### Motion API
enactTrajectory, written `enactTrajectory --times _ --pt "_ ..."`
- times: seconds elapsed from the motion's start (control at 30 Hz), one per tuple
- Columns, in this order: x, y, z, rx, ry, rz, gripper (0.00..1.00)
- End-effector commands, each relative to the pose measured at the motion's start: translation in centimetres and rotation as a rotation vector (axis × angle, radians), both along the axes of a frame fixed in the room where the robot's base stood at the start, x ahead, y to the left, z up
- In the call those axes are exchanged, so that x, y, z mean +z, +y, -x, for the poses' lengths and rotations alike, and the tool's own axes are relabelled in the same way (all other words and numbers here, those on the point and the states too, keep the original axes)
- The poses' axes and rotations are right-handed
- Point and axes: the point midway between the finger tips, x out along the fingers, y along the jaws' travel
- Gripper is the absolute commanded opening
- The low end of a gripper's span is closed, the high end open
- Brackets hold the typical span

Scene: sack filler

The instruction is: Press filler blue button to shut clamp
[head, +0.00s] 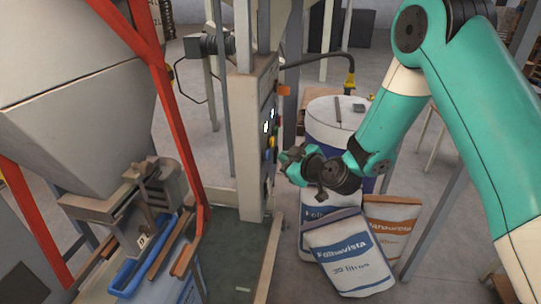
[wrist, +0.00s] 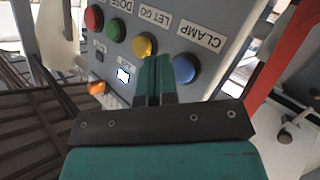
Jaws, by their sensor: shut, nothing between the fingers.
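The blue button (wrist: 185,68) sits under the CLAMP label on the filler's grey control panel (wrist: 130,30) in the wrist view. My gripper (wrist: 158,62) is shut and empty; its fingertips point at the panel just left of the blue button and below the yellow button (wrist: 144,45). I cannot tell whether the tips touch the panel. In the head view, my gripper (head: 284,157) is beside the panel column (head: 250,150), where the blue button is hard to make out. The filler clamp (head: 153,180) is at the lower left, above a blue-edged sack or tray.
Green (wrist: 116,31) and red (wrist: 94,18) buttons and a lit display (wrist: 124,74) share the panel. A red frame post (head: 170,110) stands left of the column. Filled sacks (head: 347,252) and a white-and-blue drum (head: 325,130) stand to the right, near my arm.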

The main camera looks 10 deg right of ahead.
Motion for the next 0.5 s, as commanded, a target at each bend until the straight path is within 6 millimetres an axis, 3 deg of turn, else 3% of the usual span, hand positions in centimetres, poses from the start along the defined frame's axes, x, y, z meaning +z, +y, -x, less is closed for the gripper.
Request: enactTrajectory --times 0.5 --pt "0.03 0.50 -0.14 0.002 0.000 0.000 0.00"
